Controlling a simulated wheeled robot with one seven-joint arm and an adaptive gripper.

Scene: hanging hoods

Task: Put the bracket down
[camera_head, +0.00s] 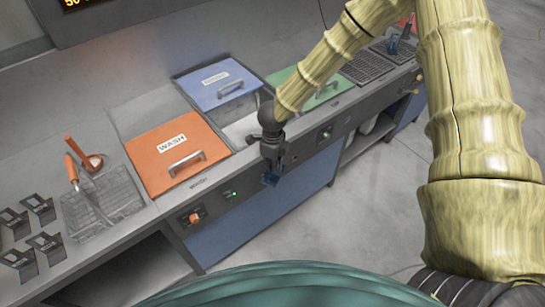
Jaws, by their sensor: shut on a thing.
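My gripper (272,162) hangs in front of the counter's front edge, right of the orange lid. It is shut on a small dark bracket (270,179), which shows just below the fingertips in front of the blue lower panel. The bracket is small and partly hidden by the fingers, so its exact tilt is hard to tell. It seems to be in the air, clear of the counter top.
An orange lid marked WASH (176,155), a blue lid (217,87) and a green lid (300,90) lie along the counter. Several dark brackets (42,208) stand at far left, beside a mesh rack (105,205) with orange-handled tools. A dark grate (366,69) lies farther right.

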